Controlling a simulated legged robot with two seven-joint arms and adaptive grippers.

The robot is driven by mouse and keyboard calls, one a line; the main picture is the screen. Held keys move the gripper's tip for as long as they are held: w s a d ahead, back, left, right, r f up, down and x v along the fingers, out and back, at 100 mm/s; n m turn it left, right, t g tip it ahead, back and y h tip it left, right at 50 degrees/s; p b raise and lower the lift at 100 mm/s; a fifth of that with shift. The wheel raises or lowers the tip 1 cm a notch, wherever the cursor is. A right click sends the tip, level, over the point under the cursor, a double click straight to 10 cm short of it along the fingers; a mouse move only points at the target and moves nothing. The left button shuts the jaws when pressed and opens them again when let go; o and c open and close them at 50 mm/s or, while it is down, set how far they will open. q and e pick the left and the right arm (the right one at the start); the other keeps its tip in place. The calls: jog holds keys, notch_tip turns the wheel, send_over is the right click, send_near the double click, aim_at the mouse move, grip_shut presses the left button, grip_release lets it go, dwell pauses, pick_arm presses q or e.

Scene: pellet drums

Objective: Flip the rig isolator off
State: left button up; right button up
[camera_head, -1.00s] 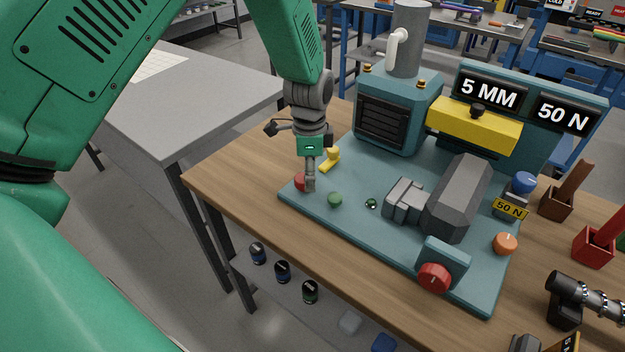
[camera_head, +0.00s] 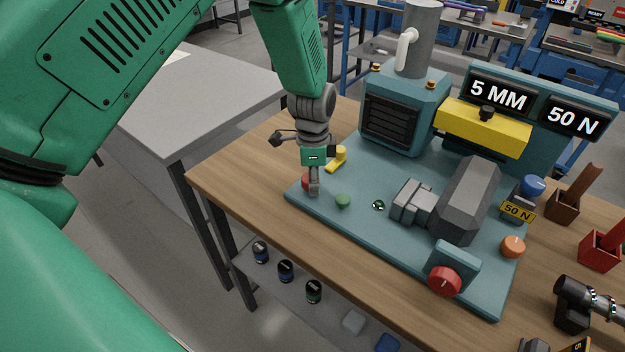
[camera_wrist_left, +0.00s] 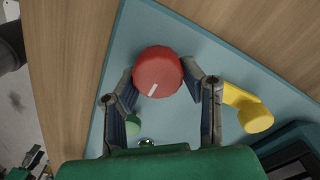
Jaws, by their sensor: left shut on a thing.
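A round red knob (camera_head: 306,183) with a white mark sits at the left corner of the teal rig base (camera_head: 410,255). In the left wrist view the same red knob (camera_wrist_left: 158,68) lies between the two fingers, its white mark pointing down and slightly left. My left gripper (camera_head: 314,189) points down and is shut on this knob; its fingers (camera_wrist_left: 160,80) are on either side. A second red knob (camera_head: 445,281) with a mark is on a teal block at the rig's front right. No isolator label is readable. My right gripper is not in view.
Beside the held knob are a yellow lever (camera_head: 337,160) and a green button (camera_head: 343,201). A grey motor-like block (camera_head: 466,200) and an orange knob (camera_head: 512,247) stand farther right. The wooden table (camera_head: 245,165) is bare left of the rig.

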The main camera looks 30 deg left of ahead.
pick_arm(q)
jog(key=shift+s+a+f, duration=0.2)
jog(key=shift+s+a, duration=0.15)
jog(key=shift+a, duration=0.1)
jog(key=shift+d, duration=0.2)
jog(key=shift+a+n, duration=0.1)
jog(key=shift+n, duration=0.2)
jog(key=n+p, duration=0.1)
jog(key=n, duration=0.1)
jog(key=shift+r+n, duration=0.1)
jog(key=shift+n, duration=0.3)
jog(key=n+p, duration=0.2)
jog(key=n, duration=0.3)
jog(key=shift+n, duration=0.3)
jog(key=n+p, duration=0.1)
jog(key=n, duration=0.3)
jog(key=shift+n+p, duration=0.35)
jog(key=shift+n, duration=2.15)
jog(key=shift+f, duration=0.2)
